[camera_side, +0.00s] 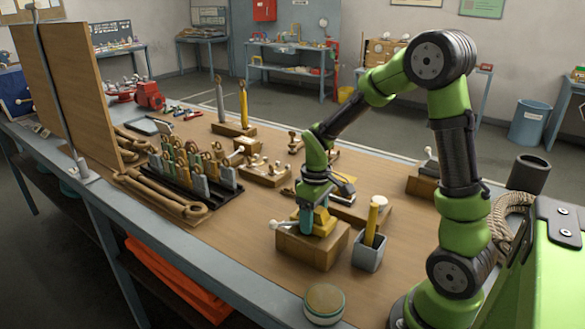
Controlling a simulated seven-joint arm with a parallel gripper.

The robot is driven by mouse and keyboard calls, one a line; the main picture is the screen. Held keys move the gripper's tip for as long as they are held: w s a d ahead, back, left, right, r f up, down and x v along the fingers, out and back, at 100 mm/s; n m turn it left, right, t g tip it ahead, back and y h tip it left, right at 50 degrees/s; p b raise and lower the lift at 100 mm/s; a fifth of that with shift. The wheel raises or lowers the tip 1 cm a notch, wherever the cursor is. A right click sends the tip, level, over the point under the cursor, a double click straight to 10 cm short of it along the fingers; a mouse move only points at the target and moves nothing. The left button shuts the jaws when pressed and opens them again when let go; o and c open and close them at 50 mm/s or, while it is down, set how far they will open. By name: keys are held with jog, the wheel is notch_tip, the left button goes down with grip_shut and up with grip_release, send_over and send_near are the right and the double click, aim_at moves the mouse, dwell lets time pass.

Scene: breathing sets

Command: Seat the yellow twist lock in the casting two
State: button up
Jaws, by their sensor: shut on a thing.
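My gripper (312,212) points down over a brown block (311,250) near the front middle of the bench. It is shut on a yellow piece (324,222), which looks like the yellow twist lock. The piece is at the top of the block; whether it sits in an opening there or just above it, I cannot tell. The brown block may be casting two, but I see no readable label. A light knob or lever (281,225) sticks out to the left of the gripper. The gripper's fingers hide part of the yellow piece.
A grey cup (369,251) holding a yellow stick stands close right of the block. A round tin (324,304) is at the bench's front edge. A black rack (190,182) of several upright tools is at the left. A wooden fitting (265,171) stands behind.

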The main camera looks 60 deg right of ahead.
jog(key=shift+f, duration=0.2)
jog(key=o, duration=1.6)
